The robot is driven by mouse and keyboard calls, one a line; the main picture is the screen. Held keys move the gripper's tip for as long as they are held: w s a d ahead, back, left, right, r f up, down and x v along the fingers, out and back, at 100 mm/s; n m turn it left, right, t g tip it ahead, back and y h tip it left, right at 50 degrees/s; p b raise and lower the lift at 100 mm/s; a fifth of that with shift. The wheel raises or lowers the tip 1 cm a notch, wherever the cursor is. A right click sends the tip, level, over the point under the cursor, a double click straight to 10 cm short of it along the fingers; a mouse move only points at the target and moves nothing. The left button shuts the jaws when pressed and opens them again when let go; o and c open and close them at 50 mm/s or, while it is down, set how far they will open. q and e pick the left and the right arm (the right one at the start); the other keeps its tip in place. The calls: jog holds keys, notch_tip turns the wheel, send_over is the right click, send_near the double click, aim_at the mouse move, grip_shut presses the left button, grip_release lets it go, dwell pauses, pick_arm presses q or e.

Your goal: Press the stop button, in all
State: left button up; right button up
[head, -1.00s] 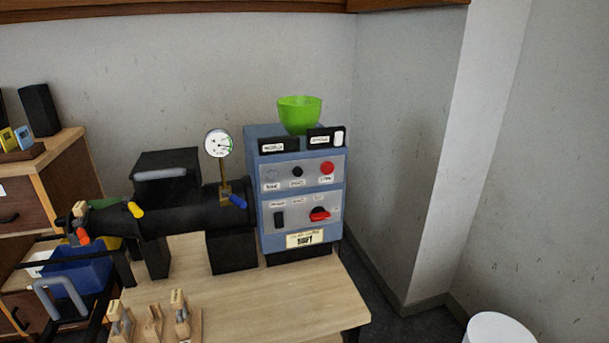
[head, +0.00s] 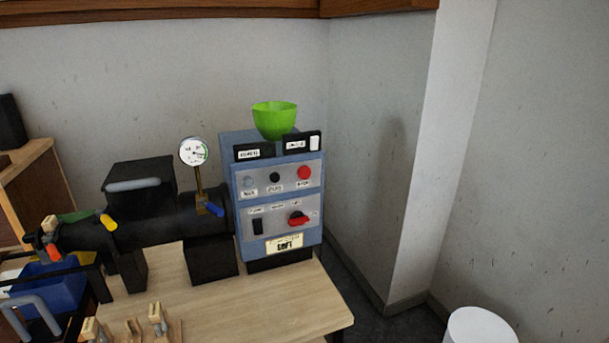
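The blue-grey control box (head: 232,170) stands on the wooden table near its back right. Its upper panel has a red round button (head: 304,172) at the right, with a small label under it that is too blurred to read surely. To its left are a black button (head: 275,177) and a pale grey button (head: 248,181). The lower panel has a black rocker switch (head: 257,226) and a red rotary knob (head: 299,219). Nothing covers the panel. Neither of my grippers shows in the head view.
A green bowl (head: 274,120) sits on top of the box. A black machine (head: 150,222) with a dial gauge (head: 193,151) is to its left. Wooden pieces (head: 157,318) stand at the table's front. A white round object (head: 480,326) is at the lower right. The table (head: 250,300) is clear before the box.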

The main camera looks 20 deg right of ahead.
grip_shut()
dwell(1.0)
